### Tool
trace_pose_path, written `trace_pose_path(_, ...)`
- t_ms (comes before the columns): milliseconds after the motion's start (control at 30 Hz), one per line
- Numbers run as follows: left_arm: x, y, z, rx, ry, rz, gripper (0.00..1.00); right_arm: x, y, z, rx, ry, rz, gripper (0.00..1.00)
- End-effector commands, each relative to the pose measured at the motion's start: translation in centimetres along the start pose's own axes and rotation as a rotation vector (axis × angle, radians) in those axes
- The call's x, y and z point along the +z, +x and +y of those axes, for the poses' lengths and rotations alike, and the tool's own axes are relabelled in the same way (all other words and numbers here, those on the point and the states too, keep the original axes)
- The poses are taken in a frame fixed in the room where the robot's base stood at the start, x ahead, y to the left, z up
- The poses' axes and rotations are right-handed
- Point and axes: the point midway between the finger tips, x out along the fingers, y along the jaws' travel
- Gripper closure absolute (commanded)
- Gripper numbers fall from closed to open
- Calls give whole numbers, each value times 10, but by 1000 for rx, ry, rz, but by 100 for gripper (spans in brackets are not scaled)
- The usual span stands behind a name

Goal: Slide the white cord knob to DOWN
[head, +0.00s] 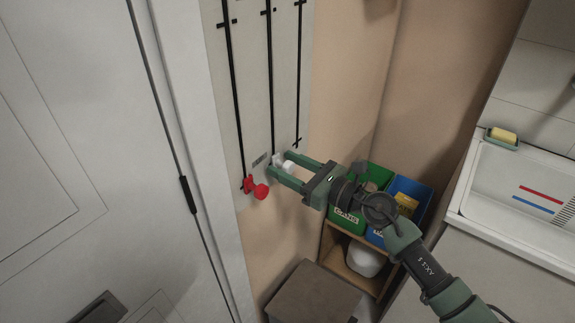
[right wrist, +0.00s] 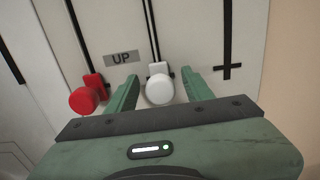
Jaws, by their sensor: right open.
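The white cord knob (head: 289,166) sits at the low end of the middle black cord on a pale wall panel (head: 247,100). It also shows in the right wrist view (right wrist: 159,90), between my fingers. My right gripper (head: 282,163) is open, with one finger on each side of the white knob; I cannot tell whether either touches it. In the right wrist view the gripper (right wrist: 158,78) shows a gap beside the knob. A grey label reading UP (right wrist: 122,57) is on the panel near the knob. My left gripper is not in view.
A red knob (head: 260,190) sits close beside, on the left cord. A third black cord (head: 299,75) runs at the right. Green (head: 346,220) and blue (head: 376,236) bins stand on a shelf below my right arm. A white sink (head: 490,190) is at the right.

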Motion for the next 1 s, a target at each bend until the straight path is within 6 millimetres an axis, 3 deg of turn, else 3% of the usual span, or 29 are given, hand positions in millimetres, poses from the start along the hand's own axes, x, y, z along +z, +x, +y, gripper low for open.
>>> trace_pose_path(67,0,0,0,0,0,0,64,0,0,0,0,0,0,54)
trace_pose_path(233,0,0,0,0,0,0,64,0,0,0,0,1,0,100)
trace_pose_path(1000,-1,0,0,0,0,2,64,-2,-1,0,0,2,3,100)
